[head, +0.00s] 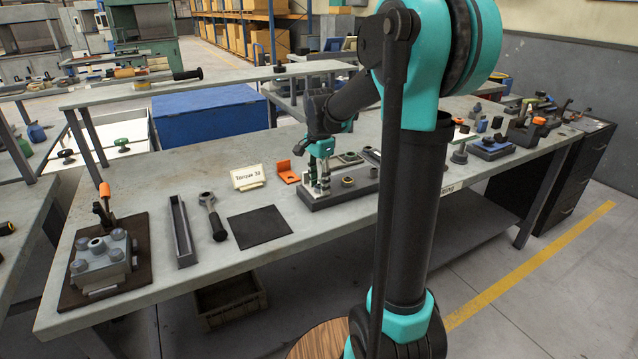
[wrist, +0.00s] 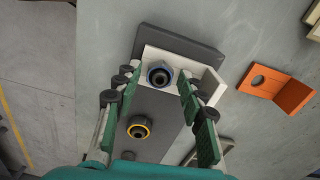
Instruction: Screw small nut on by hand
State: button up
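In the wrist view, a dark round piece with a blue ring (wrist: 160,75) sits in a pale angled bracket (wrist: 208,85) on a dark grey base (wrist: 180,38). A second round piece with a yellow ring (wrist: 139,128) stands on the same base, nearer my wrist. I cannot tell which one is the small nut. My gripper (wrist: 159,85) is open, with green-padded fingers on both sides of the blue-ringed piece and visible gaps between. In the head view my gripper (head: 319,180) points down over the base (head: 320,198); its fingers partly hide the bracket.
An orange bracket (wrist: 277,90) lies right of the base. In the head view a "Torque 30" sign (head: 248,178), black mat (head: 259,227), wrench (head: 213,217), grey channel (head: 182,235) and bolted block (head: 100,263) lie to the left. Several small parts crowd the bench's right end.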

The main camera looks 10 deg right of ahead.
jog(key=shift+o, duration=0.4)
notch_tip(320, 180, up, 12)
dwell(0.5)
